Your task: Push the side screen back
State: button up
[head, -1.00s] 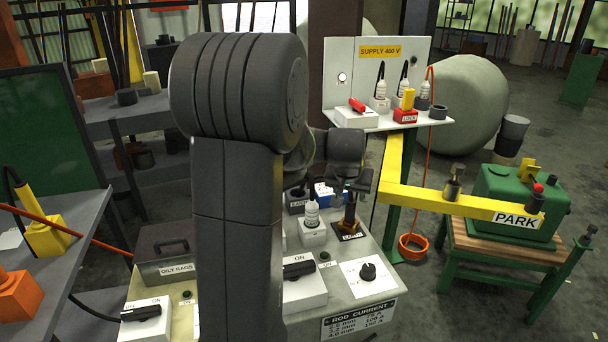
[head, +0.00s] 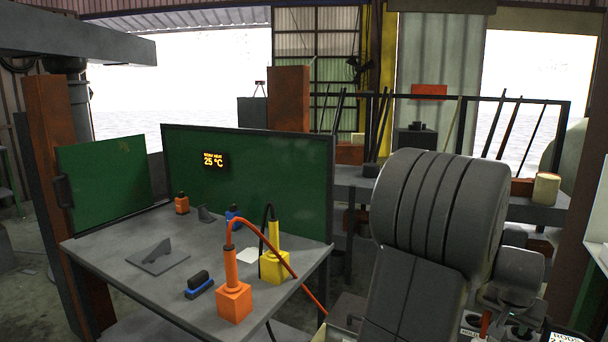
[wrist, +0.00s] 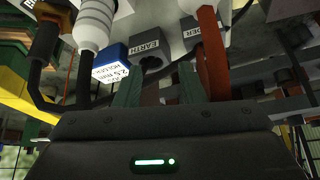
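The side screen is a green panel (head: 105,178) at the left of the grey bench in the head view. It stands upright at an angle to the larger green back screen (head: 290,185), with a dark handle (head: 62,191) on its near edge. My gripper (wrist: 160,88) shows in the wrist view with two dark green fingers apart and nothing visibly held between them. It is over the control box, by the EARTH socket (wrist: 150,62). In the head view my arm is at the right, far from the side screen, and my gripper is hidden.
The bench (head: 120,248) holds an orange block with a cable (head: 235,302), a yellow block (head: 273,267), a blue-and-black piece (head: 198,285) and a grey bracket (head: 158,256). A rusty post (head: 55,130) stands left of the side screen. A red part (wrist: 209,60) is close to my gripper.

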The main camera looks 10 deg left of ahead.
aim_at(103, 181)
jog(key=u, duration=1.65)
